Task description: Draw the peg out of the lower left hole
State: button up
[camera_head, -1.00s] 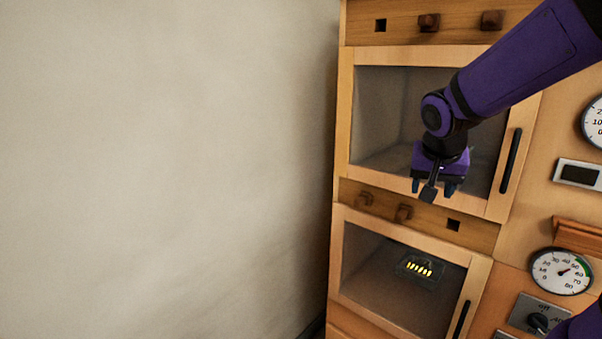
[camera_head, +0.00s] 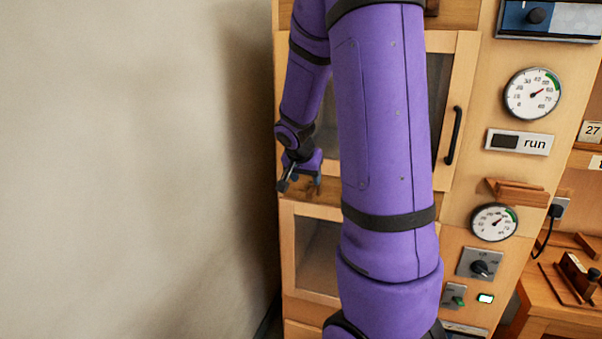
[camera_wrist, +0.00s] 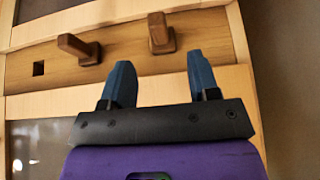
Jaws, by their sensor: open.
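A wooden strip (camera_wrist: 50,68) between the two cabinet doors bears two brown pegs and one empty square hole (camera_wrist: 38,68). In the wrist view, turned over against the head view, the end peg (camera_wrist: 160,34) nearest the wall is at the right; it sits in the lower left hole. The middle peg (camera_wrist: 80,48) is left of it. My gripper (camera_wrist: 159,66) is open and empty, its blue fingers to either side of the end peg in the picture, the peg beyond their tips. In the head view my gripper (camera_head: 292,181) is at the strip's left end; my arm hides much of the strip.
The upper glazed door (camera_head: 463,75) and lower glazed door (camera_head: 318,255) lie above and below the strip. The plain wall (camera_head: 120,150) is close on the left. Gauges (camera_head: 532,94) and a knob panel (camera_head: 480,265) are on the right.

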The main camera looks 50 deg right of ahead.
aim_at(310, 191)
jog(key=shift+x, duration=4.55)
jog(key=shift+s, duration=0.1)
grip_shut()
jog(key=s+a, duration=0.4)
jog(key=a, duration=0.5)
jog(key=shift+a, duration=0.25)
jog(key=shift+f, duration=0.1)
